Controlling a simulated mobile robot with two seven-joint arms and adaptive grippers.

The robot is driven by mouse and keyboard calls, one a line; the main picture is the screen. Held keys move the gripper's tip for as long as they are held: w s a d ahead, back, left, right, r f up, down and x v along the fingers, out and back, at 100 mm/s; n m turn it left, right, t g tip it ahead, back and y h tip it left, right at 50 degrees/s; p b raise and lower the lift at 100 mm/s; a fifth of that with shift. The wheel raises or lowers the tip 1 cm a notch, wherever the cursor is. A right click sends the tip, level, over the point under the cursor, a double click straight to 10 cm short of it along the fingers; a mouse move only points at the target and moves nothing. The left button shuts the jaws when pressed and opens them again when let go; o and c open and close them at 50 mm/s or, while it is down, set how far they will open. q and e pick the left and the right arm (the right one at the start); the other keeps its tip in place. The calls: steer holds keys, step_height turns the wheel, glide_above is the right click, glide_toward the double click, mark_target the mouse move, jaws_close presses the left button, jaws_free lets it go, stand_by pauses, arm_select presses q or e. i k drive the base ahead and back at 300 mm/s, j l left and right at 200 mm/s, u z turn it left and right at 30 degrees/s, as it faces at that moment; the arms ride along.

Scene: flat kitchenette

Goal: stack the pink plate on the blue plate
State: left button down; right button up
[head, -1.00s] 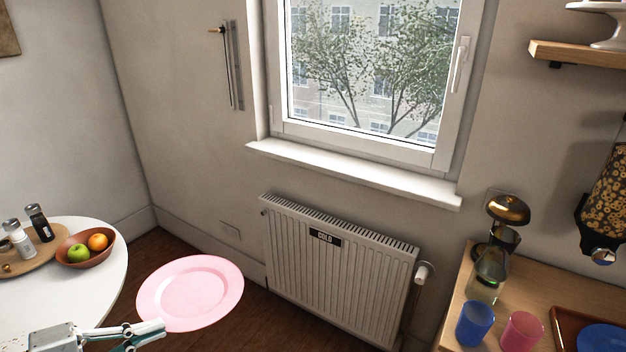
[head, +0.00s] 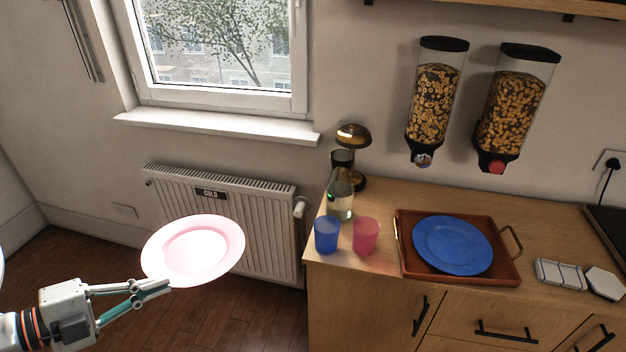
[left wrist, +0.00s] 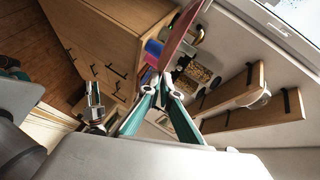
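The pink plate (head: 192,250) is held in the air by its near rim in my left gripper (head: 160,288), left of the counter and in front of the radiator. In the left wrist view the pink plate (left wrist: 183,35) shows edge-on between the closed fingertips (left wrist: 163,90). The blue plate (head: 453,245) lies flat in a brown tray (head: 412,270) on the wooden counter, to the right of the pink plate and well apart from it. Nothing lies on the blue plate. My right gripper is in neither view.
A blue cup (head: 326,235) and a pink cup (head: 366,235) stand at the counter's left edge, with a bottle (head: 340,197) and a brass lamp (head: 353,138) behind. Two cereal dispensers (head: 436,100) hang above the tray. White items (head: 561,274) lie right of it.

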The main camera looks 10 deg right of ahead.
mark_target(448, 248)
steer(key=l+z, duration=0.4)
steer(key=i+l+z, duration=0.1)
steer(key=l+z, duration=0.3)
steer(key=i+l+z, duration=0.15)
steer(key=l+z, duration=0.25)
steer(key=l, duration=0.1)
